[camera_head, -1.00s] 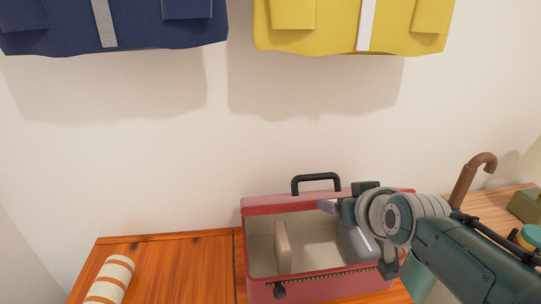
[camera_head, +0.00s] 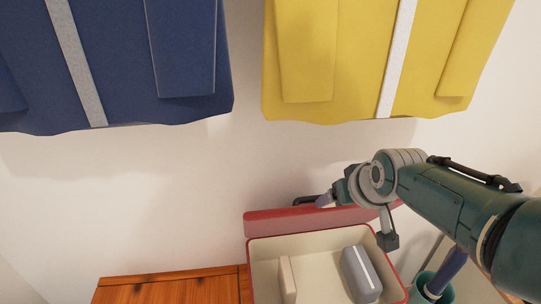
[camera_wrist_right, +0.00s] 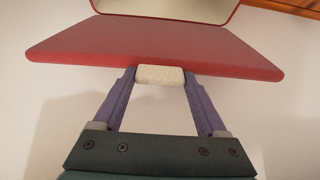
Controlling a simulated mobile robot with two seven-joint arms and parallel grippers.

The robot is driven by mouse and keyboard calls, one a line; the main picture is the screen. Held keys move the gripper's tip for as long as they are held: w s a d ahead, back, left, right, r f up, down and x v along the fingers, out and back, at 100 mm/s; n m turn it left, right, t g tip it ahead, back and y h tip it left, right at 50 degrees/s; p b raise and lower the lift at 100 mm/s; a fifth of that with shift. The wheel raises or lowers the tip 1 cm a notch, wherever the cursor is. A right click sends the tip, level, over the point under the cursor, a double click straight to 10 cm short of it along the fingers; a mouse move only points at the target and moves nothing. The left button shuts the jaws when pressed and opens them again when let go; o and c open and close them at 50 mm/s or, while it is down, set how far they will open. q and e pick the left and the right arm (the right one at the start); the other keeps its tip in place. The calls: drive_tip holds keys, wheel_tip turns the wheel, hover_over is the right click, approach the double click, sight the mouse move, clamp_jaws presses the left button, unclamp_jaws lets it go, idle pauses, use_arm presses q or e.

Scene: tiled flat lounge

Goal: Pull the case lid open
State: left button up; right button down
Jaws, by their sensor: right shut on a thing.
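The red case (camera_head: 258,290) stands at the bottom of the head view. Its cream inside is visible, with a beige slab (camera_head: 287,279) and a grey box (camera_head: 360,273) in it. The red lid (camera_head: 290,220) shows as a narrow band at the back of the opening, against the wall side. In the wrist view, my right gripper (camera_wrist_right: 160,77) closes on a pale piece (camera_wrist_right: 160,74) at the edge of the red lid (camera_wrist_right: 155,47). My left gripper is out of view.
The case stands by a wooden surface (camera_head: 165,288), whose visible part left of the case is clear. A blue jacket (camera_head: 115,60) and a yellow jacket (camera_head: 350,60) hang on the wall above. A teal holder (camera_head: 425,290) with a long object in it is right of the case.

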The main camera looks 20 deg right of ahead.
drive_tip(key=shift+w+d+r, duration=0.1)
drive_tip(key=shift+w+r, duration=0.15)
drive_tip(key=shift+c, duration=1.9)
unclamp_jaws()
drive_tip(key=o, duration=0.3)
drive_tip(key=shift+w, duration=0.1)
drive_tip(key=shift+o, duration=0.4)
drive_tip(key=p+v, duration=0.7)
drive_tip(key=v, duration=0.3)
drive_tip(key=shift+f, duration=0.15)
